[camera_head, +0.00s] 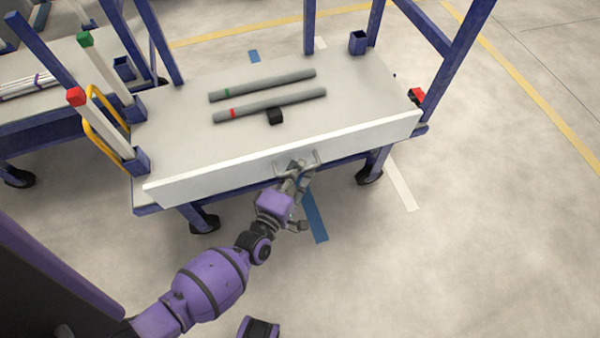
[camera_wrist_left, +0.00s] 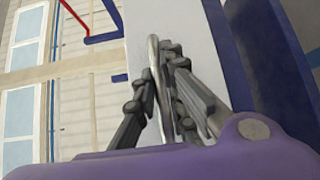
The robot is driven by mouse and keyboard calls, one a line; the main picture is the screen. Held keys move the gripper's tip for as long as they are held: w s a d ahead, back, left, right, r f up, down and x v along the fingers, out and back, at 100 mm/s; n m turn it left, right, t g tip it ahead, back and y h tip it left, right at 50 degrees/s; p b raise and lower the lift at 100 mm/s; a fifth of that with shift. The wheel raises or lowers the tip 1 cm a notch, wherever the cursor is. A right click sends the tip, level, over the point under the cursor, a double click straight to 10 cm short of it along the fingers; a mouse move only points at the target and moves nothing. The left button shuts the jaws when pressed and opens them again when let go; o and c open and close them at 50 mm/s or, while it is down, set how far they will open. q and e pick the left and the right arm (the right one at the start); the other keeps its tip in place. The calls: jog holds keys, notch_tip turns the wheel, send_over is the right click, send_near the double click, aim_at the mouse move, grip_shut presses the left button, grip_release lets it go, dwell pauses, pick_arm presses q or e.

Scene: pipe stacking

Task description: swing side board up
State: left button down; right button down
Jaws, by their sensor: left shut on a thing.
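The side board (camera_head: 225,178) is a long white panel along the near edge of the white cart table (camera_head: 180,118). It stands about upright, its outer face towards me; its exact tilt is hard to tell. In the left wrist view the board (camera_wrist_left: 200,45) is a pale surface behind the fingers. A metal handle (camera_wrist_left: 153,50) is on its outer face. My left gripper (camera_head: 292,168) is at the middle of the board, shut on this handle. In the left wrist view the gripper's dark fingers (camera_wrist_left: 160,78) close around the handle. My right gripper is not in view.
Two grey pipes, one with a green band (camera_head: 265,84) and one with a red band (camera_head: 275,105), lie on the table beside a small black block (camera_head: 275,117). Blue posts (camera_head: 456,60) rise at the cart's edges. Another cart (camera_head: 50,110) stands left. Floor at right is clear.

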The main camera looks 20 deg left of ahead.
pick_arm(q)
jog(key=shift+w+r, duration=0.15)
jog(key=shift+r, duration=0.05)
jog(key=shift+a, duration=0.1)
jog(key=c, duration=1.8)
grip_release()
jog(key=shift+r, duration=0.1)
jog(key=shift+c, duration=0.2)
jog(key=shift+w, duration=0.1)
jog(key=shift+a, duration=0.1)
jog(key=s, duration=0.4)
jog(key=s+a, duration=0.1)
jog(key=s, duration=0.7)
jog(key=shift+a+r, duration=0.15)
jog(key=shift+a, duration=0.1)
